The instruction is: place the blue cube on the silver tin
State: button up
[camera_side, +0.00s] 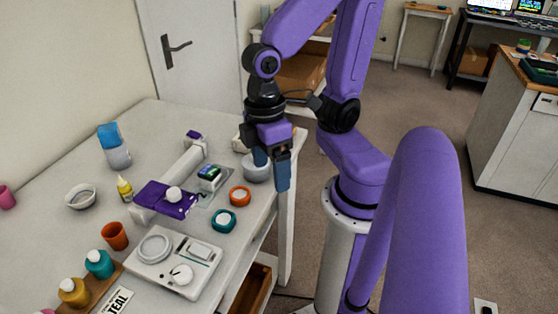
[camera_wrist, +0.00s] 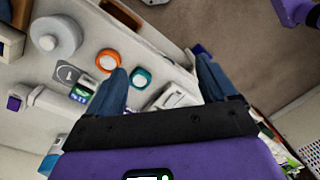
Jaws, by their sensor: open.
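The silver tin (camera_side: 256,174) is a round grey vessel near the table's right edge, partly hidden behind a finger of my gripper in the side view. In the wrist view a round grey lidded vessel, apparently this tin (camera_wrist: 60,40), lies at upper left, apart from the fingers. My gripper (camera_side: 272,174) points down beside the tin near the table edge, open. In the wrist view its two blue-grey fingers are spread with nothing held between the tips (camera_wrist: 160,66). I cannot pick out a blue cube for certain; a small dark-blue patch beside the right fingertip in the wrist view is unclear.
An orange ring-shaped pot (camera_side: 240,195) and a teal one (camera_side: 223,220) stand left of my gripper. A small green-faced device (camera_side: 210,174), a purple plate (camera_side: 166,200) and a white scale (camera_side: 174,260) crowd the middle. A blue-and-white container (camera_side: 114,146) stands farther left.

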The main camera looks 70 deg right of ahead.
jog(key=s+d+n+t, duration=0.1)
jog(key=n, duration=0.1)
jog(key=shift+s+d+n, duration=0.1)
jog(key=shift+d+n, duration=0.1)
jog(key=shift+n, duration=0.1)
